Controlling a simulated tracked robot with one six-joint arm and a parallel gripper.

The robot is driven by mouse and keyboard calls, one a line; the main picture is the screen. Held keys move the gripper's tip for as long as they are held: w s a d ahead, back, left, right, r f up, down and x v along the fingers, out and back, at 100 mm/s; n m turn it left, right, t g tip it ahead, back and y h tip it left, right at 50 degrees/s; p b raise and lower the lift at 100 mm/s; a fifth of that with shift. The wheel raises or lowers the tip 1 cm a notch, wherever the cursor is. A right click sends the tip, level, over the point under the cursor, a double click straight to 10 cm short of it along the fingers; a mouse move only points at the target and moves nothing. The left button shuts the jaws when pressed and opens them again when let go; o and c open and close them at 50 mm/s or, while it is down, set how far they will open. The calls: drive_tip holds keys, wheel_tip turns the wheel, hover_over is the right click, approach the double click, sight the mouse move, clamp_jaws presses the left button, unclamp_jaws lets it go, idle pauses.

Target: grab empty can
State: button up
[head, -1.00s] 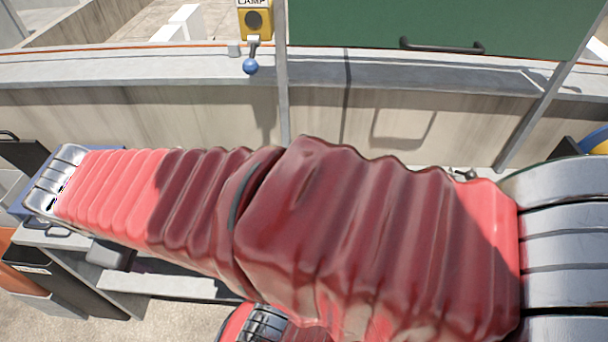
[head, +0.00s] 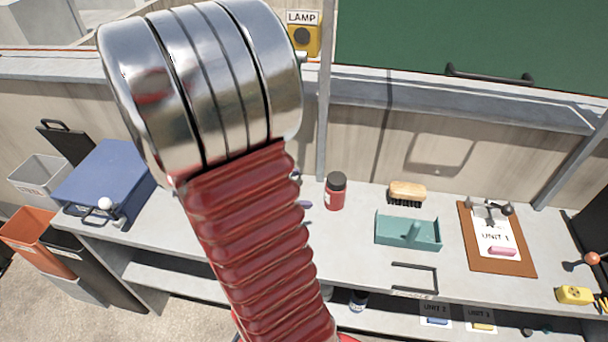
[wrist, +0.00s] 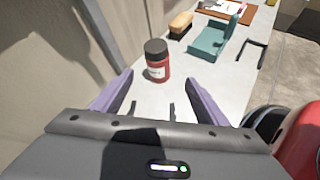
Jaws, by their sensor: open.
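A red can with a black lid and a pale label (head: 335,194) stands upright on the bench near the back wall in the head view. In the wrist view the can (wrist: 158,70) stands just ahead of my gripper (wrist: 160,88), roughly centred beyond its two purple fingers. The fingers are spread wide with nothing between them, and I see no contact with the can. In the head view my arm hides most of the gripper. The label's writing is too small to read.
On the grey bench (head: 345,245), right of the can, are a brush (head: 407,193), a teal tray (head: 405,240) and a clipboard (head: 515,258). A blue case (head: 105,180) sits at the left. The concrete wall runs close behind. Bare bench surrounds the can.

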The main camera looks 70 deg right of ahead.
sight(327, 183)
drive_tip(key=s+d+n, duration=0.1)
drive_tip(key=s+d+f+g, duration=0.1)
drive_tip(key=d, duration=0.1)
drive_tip(key=d+f+n+h, duration=0.1)
drive_tip(key=d, duration=0.1)
drive_tip(key=shift+s+d+f+n+g, duration=0.1)
drive_tip(key=shift+s+n+g, duration=0.2)
drive_tip(key=shift+s, duration=0.1)
drive_tip(key=shift+x, duration=3.45)
drive_tip(key=shift+x, duration=2.6)
drive_tip(key=shift+f, duration=0.1)
drive_tip(key=shift+c, duration=0.4)
drive_tip(key=c, duration=1.1)
